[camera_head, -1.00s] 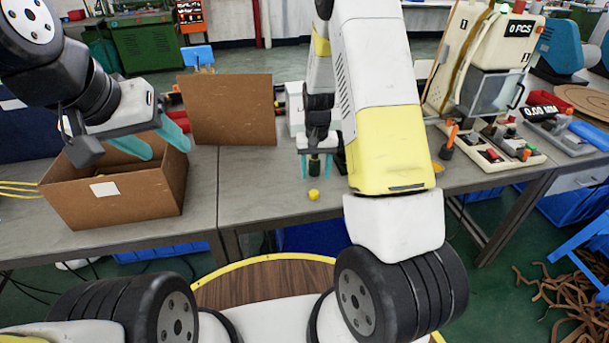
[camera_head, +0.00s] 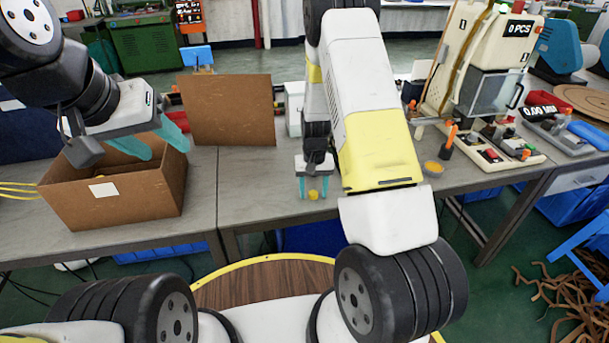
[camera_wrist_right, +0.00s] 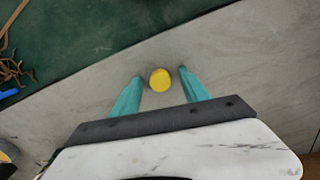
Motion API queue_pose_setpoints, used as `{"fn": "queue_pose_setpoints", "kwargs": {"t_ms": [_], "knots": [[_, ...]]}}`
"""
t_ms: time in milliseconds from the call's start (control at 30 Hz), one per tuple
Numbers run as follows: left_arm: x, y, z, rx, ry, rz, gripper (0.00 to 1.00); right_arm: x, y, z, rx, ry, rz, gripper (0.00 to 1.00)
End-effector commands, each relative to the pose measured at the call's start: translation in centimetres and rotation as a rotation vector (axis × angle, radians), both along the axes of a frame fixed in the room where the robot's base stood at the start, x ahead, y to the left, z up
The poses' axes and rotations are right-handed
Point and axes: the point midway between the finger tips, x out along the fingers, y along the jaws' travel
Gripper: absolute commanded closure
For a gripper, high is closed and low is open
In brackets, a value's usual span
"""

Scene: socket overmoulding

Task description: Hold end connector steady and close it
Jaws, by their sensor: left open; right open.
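A small yellow round piece (camera_head: 313,195) lies on the grey table near its front edge. In the right wrist view the yellow piece (camera_wrist_right: 160,80) sits between the tips of my right gripper, with a gap on both sides. My right gripper (camera_head: 313,190) is open and points down over the piece; its teal fingers also show in the right wrist view (camera_wrist_right: 160,84). My left gripper (camera_head: 160,145) is open and empty, over the cardboard box at the left. I cannot tell from these frames whether the yellow piece is a part of the end connector.
A beige machine (camera_head: 470,65) and a panel with buttons (camera_head: 490,150) stand at the right. A yellow-topped round container (camera_head: 433,168) stands right of my right arm.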

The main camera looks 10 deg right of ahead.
Motion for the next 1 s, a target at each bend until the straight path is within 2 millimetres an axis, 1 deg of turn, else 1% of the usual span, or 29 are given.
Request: {"fn": "queue_pose_setpoints", "kwargs": {"t_ms": [267,300,467,500,567,867,1000], "knots": [[0.0,0.0,0.0,0.0,0.0,0.0,0.49,0.02,0.02,0.02,0.0,-0.001,0.0,0.47],[0.0,0.0,0.0,0.0,0.0,0.0,0.49,0.02,0.02,0.02,0.0,-0.001,0.0,0.49],[0.0,0.0,0.0,0.0,0.0,0.0,0.49,0.02,0.02,0.03,0.0,0.0,0.0,0.8],[0.0,0.0,0.0,0.0,0.0,0.0,0.49,0.02,0.02,0.03,0.0,0.0,0.0,0.88],[0.0,0.0,0.0,0.0,0.0,0.0,0.49,0.02,0.02,0.03,0.0,0.0,0.0,1.0],[0.0,0.0,0.0,0.0,0.0,0.0,0.49,0.02,0.02,0.05,0.0,0.0,0.0,1.0],[0.0,0.0,0.0,0.0,0.0,0.0,0.49,0.04,0.02,0.41,0.0,-0.001,0.0,1.0]]}}
